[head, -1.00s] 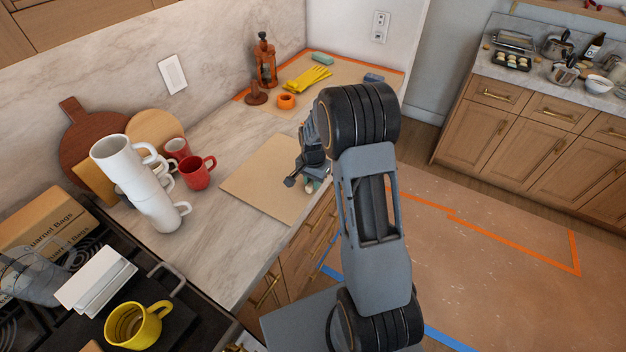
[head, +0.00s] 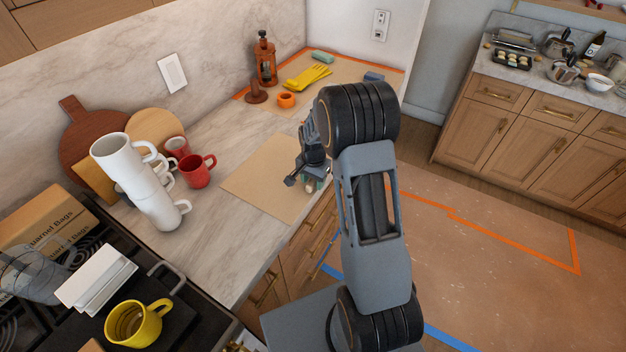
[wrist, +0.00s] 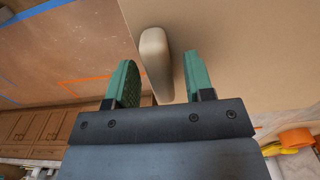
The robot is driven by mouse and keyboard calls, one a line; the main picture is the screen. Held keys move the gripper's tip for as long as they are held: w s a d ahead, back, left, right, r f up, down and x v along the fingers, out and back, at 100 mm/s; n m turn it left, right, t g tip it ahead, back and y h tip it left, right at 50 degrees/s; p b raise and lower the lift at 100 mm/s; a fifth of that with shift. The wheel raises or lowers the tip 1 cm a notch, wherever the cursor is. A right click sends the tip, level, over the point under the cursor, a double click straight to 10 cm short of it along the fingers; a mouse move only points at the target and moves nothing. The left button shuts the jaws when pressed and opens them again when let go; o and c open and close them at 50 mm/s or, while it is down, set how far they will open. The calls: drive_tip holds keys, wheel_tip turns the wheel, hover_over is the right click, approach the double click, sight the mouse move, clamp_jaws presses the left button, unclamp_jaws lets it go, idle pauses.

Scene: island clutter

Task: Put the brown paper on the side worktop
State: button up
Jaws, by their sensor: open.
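The brown paper (head: 262,178) lies as a flat tan sheet on the marble worktop, its right edge near the worktop's front edge. In the wrist view the tan sheet (wrist: 250,45) fills the upper right. My gripper (head: 306,184) is at the sheet's right edge in the head view, partly hidden by my arm. In the wrist view my gripper (wrist: 157,78) is open, its green fingers either side of a rounded beige piece (wrist: 156,62) along the sheet's edge. I cannot tell whether that piece belongs to the paper or whether a finger touches it.
Stacked white mugs (head: 150,180) and a red mug (head: 198,171) stand left of the paper. An orange tape roll (head: 286,100) and yellow gloves (head: 308,78) lie behind it. Another worktop (head: 545,78), holding pans and bowls, stands across the floor at right.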

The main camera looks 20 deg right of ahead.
wheel_tip(320, 180, up, 12)
drive_tip(key=b, duration=0.2)
drive_tip(key=s+a+r+n+t, duration=0.2)
drive_tip(key=s+a+r+n, duration=0.1)
drive_tip(key=s, duration=0.7)
drive_tip(key=s+a+r+n+t, duration=0.2)
drive_tip(key=s+a+r+n, duration=0.2)
drive_tip(key=s+n, duration=0.3)
drive_tip(key=s+r, duration=0.1)
drive_tip(key=s, duration=0.1)
drive_tip(key=shift+s+a+r+n+t, duration=0.2)
drive_tip(key=shift+s+r+n+t, duration=0.15)
drive_tip(key=shift+n+t, duration=0.05)
